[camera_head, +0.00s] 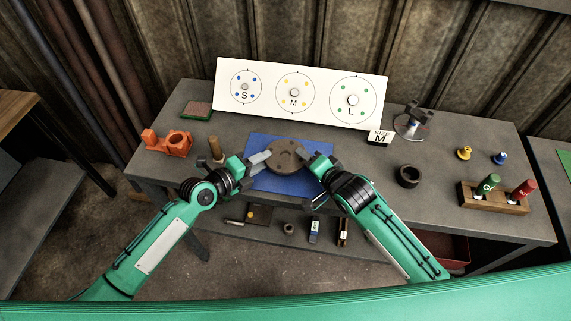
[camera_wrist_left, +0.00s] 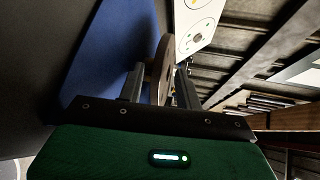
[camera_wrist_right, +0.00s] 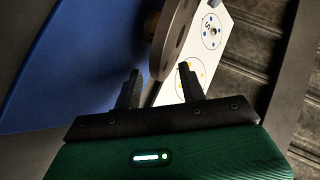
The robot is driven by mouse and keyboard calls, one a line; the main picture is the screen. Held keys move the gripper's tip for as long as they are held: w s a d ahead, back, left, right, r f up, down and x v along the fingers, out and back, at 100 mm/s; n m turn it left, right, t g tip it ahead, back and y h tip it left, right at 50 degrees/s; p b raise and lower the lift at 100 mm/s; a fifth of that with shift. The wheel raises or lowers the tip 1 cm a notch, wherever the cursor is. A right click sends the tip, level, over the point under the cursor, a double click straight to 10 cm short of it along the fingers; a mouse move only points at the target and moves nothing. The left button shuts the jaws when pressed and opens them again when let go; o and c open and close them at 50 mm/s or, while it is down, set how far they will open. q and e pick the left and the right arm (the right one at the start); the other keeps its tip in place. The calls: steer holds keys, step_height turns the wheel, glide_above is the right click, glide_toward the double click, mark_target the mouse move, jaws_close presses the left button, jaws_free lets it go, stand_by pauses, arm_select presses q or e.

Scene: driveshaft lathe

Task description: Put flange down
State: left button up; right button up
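The flange (camera_head: 287,155), a round grey-brown disc with holes, is flat over the blue mat (camera_head: 302,184) between my two grippers. In the right wrist view its hub side faces the mat; I cannot tell whether it touches the mat. My left gripper (camera_head: 262,158) is open, with the rim of the flange (camera_wrist_left: 162,72) between its fingers and small gaps beside it. My right gripper (camera_head: 318,162) is open at the other side; in the right wrist view the flange edge (camera_wrist_right: 168,66) is at its fingertips, with free space between the fingers.
A white board (camera_head: 320,95) marked S, M and L stands behind the mat. An orange part (camera_head: 168,145) is at the left. A black ring (camera_head: 409,176), a SIZE M sign (camera_head: 380,137) and a wooden block (camera_head: 492,199) with green and red handles are at the right.

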arm_select(q)
steer(key=shift+s+a, duration=0.1)
arm_select(e)
steer(key=shift+r, duration=0.1)
arm_select(q)
steer(key=shift+s+a, duration=0.1)
steer(key=shift+a, duration=0.1)
steer(key=v, duration=1.1)
steer(key=shift+s, duration=0.15)
arm_select(e)
steer(key=v, duration=1.2)
arm_select(q)
steer(key=shift+r, duration=0.1)
